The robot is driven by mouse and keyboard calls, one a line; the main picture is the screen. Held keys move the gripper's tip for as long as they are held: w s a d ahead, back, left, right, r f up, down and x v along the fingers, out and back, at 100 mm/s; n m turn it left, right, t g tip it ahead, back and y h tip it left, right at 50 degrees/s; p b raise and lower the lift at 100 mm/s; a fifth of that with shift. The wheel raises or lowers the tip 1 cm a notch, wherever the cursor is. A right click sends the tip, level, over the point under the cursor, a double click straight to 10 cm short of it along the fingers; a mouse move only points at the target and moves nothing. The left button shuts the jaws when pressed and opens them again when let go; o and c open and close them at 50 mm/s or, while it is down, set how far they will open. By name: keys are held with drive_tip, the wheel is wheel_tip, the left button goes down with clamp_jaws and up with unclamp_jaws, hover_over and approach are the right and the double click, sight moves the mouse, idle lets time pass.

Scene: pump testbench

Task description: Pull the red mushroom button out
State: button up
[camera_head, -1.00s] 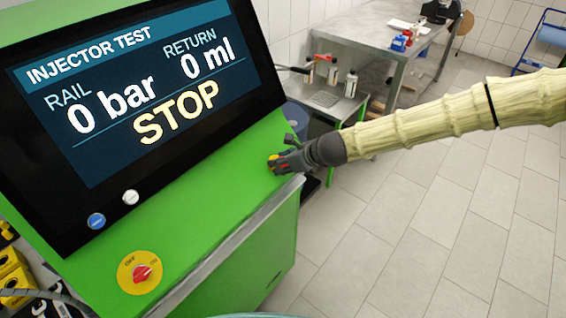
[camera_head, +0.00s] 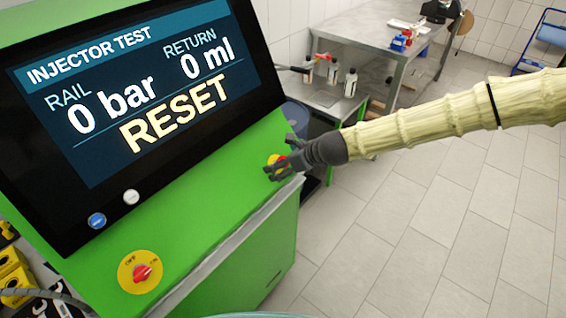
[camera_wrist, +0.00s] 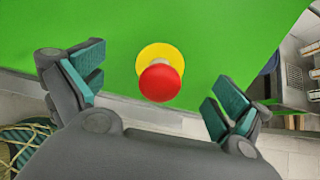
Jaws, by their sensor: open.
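The red mushroom button (camera_wrist: 160,82) sits on a round yellow plate (camera_wrist: 160,56) on the green panel, in the middle of the wrist view. My gripper (camera_wrist: 152,92) is open, with one finger on each side of the button and clear space between each finger and it. In the head view my gripper (camera_head: 278,165) is at the right end of the green panel, and it partly covers the button (camera_head: 282,160). The screen (camera_head: 160,95) above the panel reads RESET, 0 bar and 0 ml.
A red rotary switch (camera_head: 142,272) on a yellow plate is at the panel's lower left. A blue button (camera_head: 96,221) and a white button (camera_head: 131,197) are below the screen. A metal table (camera_head: 370,40) stands behind. The tiled floor (camera_head: 430,230) on the right is clear.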

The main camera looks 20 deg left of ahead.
drive_tip(key=p+v, duration=0.3)
drive_tip(key=v, duration=0.4)
idle(0.6)
idle(0.4)
